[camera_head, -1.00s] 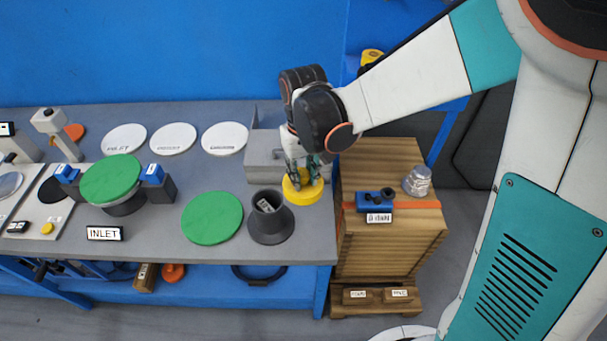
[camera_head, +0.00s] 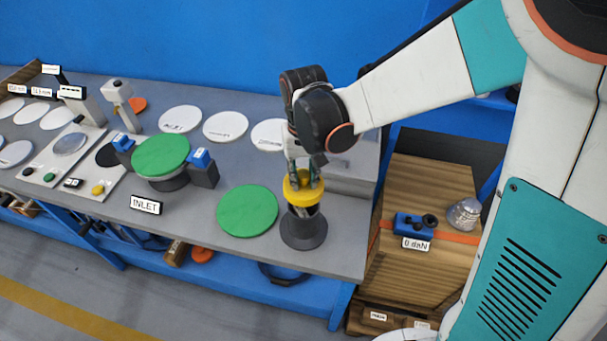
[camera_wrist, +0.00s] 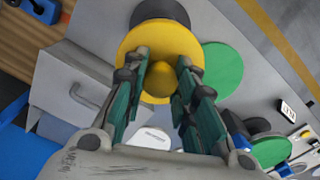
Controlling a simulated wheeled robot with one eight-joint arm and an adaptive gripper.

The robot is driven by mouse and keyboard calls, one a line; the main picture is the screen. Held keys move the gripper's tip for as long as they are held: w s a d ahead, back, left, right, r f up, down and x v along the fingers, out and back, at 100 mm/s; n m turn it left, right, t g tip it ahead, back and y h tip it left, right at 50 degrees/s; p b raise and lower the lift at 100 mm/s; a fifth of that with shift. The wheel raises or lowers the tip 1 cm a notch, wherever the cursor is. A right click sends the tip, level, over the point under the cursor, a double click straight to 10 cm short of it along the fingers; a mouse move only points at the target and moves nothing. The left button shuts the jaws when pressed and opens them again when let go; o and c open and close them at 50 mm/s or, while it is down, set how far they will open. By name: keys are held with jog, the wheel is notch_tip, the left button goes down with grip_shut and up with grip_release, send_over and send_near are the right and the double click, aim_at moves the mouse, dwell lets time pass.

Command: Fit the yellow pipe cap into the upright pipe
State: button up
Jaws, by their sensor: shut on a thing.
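My gripper (camera_head: 304,180) is shut on the yellow pipe cap (camera_head: 303,194), with its fingers on either side of the cap's round knob. In the wrist view, the two fingertips (camera_wrist: 162,62) flank the knob, and the cap's wide yellow disc (camera_wrist: 136,44) lies beyond them. The dark grey upright pipe (camera_head: 304,234) stands on the bench with a flared base. The cap overlaps the pipe's top end in the head view and hides part of its mouth. In the wrist view, the pipe (camera_wrist: 168,10) shows past the cap's upper edge, off-centre from it. I cannot tell the gap between them.
A green disc (camera_head: 248,211) lies left of the pipe. The INLET fixture (camera_head: 170,182) with another green disc is further left. A wooden cabinet (camera_head: 428,280) stands right of the bench.

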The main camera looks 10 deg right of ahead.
jog(key=shift+f+b, duration=2.3)
jog(key=shift+f, duration=0.6)
jog(key=shift+f+b, duration=1.7)
jog(key=shift+f, duration=0.1)
jog(key=o, duration=1.2)
jog(key=shift+c, duration=0.2)
jog(key=shift+r, duration=0.2)
